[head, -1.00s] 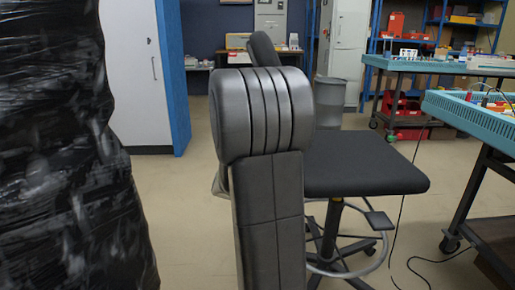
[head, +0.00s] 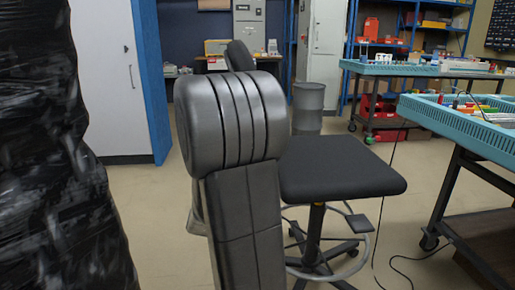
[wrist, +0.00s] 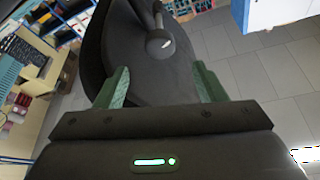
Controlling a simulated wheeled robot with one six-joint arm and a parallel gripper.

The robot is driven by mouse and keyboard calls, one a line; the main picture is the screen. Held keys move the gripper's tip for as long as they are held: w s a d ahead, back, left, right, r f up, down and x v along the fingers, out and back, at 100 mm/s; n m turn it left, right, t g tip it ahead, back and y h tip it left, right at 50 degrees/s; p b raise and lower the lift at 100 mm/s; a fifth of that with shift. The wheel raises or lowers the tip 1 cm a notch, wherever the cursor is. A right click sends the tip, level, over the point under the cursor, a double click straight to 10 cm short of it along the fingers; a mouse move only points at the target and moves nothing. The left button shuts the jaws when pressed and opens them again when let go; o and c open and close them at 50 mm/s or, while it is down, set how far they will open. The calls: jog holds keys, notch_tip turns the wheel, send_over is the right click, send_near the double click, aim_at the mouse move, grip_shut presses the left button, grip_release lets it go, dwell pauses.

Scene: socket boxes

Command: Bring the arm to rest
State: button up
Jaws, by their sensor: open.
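My own arm (head: 240,150) stands in the middle of the head view, its large rounded grey joint uppermost and a dark link below it. My gripper (wrist: 162,80) shows in the wrist view with its two green fingers well apart. Nothing is held between them. A large dark shape fills the view beyond the fingers; I cannot tell what it is or how far off. The gripper is not visible in the head view.
A black stool (head: 340,168) stands just behind and right of my arm. A black film-wrapped stack (head: 55,160) is close at left. A teal-edged workbench (head: 460,122) is at right, with a cable hanging to the floor. A grey bin (head: 308,105) stands farther back. Bare floor shows between.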

jog(key=b+x, duration=0.1)
jog(key=x, duration=1.2)
jog(key=shift+w+b, duration=0.1)
jog(key=shift+b, duration=0.25)
